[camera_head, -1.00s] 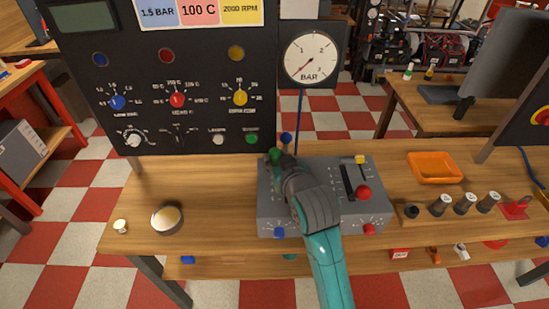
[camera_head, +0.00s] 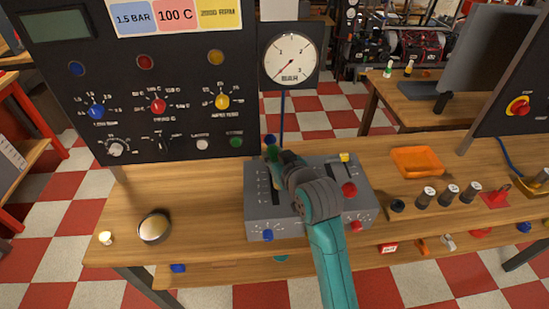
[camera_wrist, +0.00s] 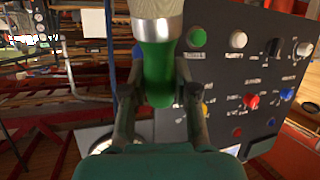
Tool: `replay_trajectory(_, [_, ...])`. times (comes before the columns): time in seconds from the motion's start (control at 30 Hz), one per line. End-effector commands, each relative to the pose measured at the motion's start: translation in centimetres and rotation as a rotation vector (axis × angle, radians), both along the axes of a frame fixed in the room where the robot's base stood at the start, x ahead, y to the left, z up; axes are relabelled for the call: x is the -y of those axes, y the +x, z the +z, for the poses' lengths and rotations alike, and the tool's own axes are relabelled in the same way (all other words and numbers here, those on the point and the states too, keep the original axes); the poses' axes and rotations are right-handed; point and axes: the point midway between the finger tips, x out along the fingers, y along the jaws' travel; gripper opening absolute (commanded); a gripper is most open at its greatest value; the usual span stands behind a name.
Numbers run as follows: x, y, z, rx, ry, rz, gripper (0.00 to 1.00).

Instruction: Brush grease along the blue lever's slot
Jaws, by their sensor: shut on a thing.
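The grey lever box (camera_head: 256,222) stands on the wooden bench. Its left slot (camera_head: 264,186) shows to the left of my arm. The blue lever's round knob (camera_head: 270,140) is at the slot's far end, just behind my gripper (camera_head: 274,154). My gripper is shut on the green handle of a brush (camera_wrist: 158,75). In the wrist view the handle lies between both fingers (camera_wrist: 160,92), with a metal collar and pale bristles at the top edge. In the head view only a bit of green shows, and the bristle tip is hidden. I cannot tell whether it touches the slot.
A round tin (camera_head: 154,226) with a pale top stands at the bench's left. The black panel (camera_head: 180,85) and pressure gauge (camera_head: 290,55) rise behind. A red knob (camera_head: 349,189), an orange tray (camera_head: 417,160) and dark cylinders (camera_head: 448,193) are to the right.

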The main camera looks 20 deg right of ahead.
Motion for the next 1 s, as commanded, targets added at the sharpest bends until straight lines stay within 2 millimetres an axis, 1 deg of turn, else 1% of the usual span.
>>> replay_trajectory(0.4, [-2.9,0.9,-0.1,0.001,0.0,0.002,0.0])
replay_trajectory(0.53, [-3.6,1.1,-0.1,0.001,0.001,0.002,0.0])
replay_trajectory(0.77, [-3.7,1.4,-0.1,0.001,0.0,0.0,0.0])
replay_trajectory(1.0, [-3.3,2.6,-0.1,0.0,0.0,0.0,0.0])
